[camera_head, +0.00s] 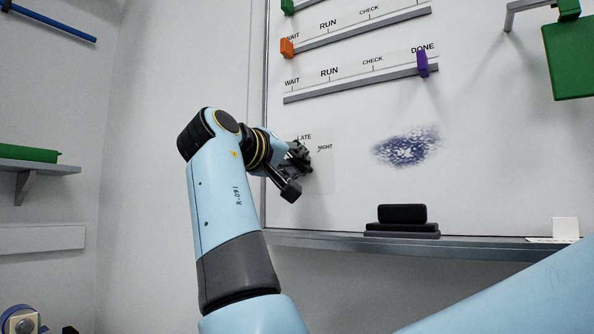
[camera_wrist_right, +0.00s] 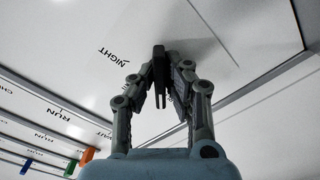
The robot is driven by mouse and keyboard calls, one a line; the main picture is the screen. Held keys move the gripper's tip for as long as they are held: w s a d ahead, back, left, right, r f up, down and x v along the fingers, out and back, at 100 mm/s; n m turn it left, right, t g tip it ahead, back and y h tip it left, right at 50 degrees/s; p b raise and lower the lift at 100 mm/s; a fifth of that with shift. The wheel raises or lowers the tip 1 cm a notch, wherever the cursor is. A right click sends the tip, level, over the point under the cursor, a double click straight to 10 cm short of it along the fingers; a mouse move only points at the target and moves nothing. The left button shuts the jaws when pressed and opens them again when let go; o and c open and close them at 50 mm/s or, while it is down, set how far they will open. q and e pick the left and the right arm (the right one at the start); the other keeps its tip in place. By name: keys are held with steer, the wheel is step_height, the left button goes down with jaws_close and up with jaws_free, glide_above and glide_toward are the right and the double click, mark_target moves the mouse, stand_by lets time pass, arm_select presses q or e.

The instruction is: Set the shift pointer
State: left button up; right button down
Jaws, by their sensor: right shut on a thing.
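The shift dial is a pale plate (camera_head: 322,180) low on the left of the whiteboard, with the words LATE and NIGHT showing; my gripper hides the rest of it. My right gripper (camera_head: 302,158) is at the dial, just left of NIGHT. In the right wrist view my gripper (camera_wrist_right: 165,68) is shut on a dark piece, the shift pointer (camera_wrist_right: 158,54), at the board's face. The fingers cover most of the pointer, so which mark it points at cannot be told. NIGHT (camera_wrist_right: 114,56) is left of the fingers there. My left gripper is not in view.
Above are slider rails with an orange slider (camera_head: 287,47) and a purple slider (camera_head: 422,63). A dark eraser (camera_head: 402,213) rests near the board's lower ledge (camera_head: 470,245). A blue smudge (camera_head: 408,148) marks the board. A green block (camera_head: 570,60) hangs upper right.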

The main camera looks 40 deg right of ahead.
steer(key=m+b, duration=0.1)
steer(key=m, duration=0.1)
steer(key=m+b, duration=0.1)
steer(key=b, duration=0.1)
steer(key=m+b, duration=0.1)
steer(key=m, duration=0.1)
steer(key=shift+f+m, duration=0.3)
steer(key=shift+f, duration=0.05)
steer(key=m+b, duration=0.4)
steer(key=m, duration=0.2)
steer(key=shift+w+b, duration=0.15)
steer(key=shift+b, duration=0.25)
steer(key=m+b, duration=0.2)
steer(key=m, duration=0.2)
steer(key=shift+m, duration=0.4)
steer(key=m+b, duration=0.2)
steer(key=m, duration=0.2)
steer(key=shift+r+m, duration=0.1)
steer(key=shift+m, duration=0.2)
steer(key=shift+b, duration=0.3)
steer(key=shift+a, duration=0.1)
steer(key=c, duration=1.4)
jaws_free()
steer(key=shift+r, duration=0.1)
steer(key=shift+r, duration=0.1)
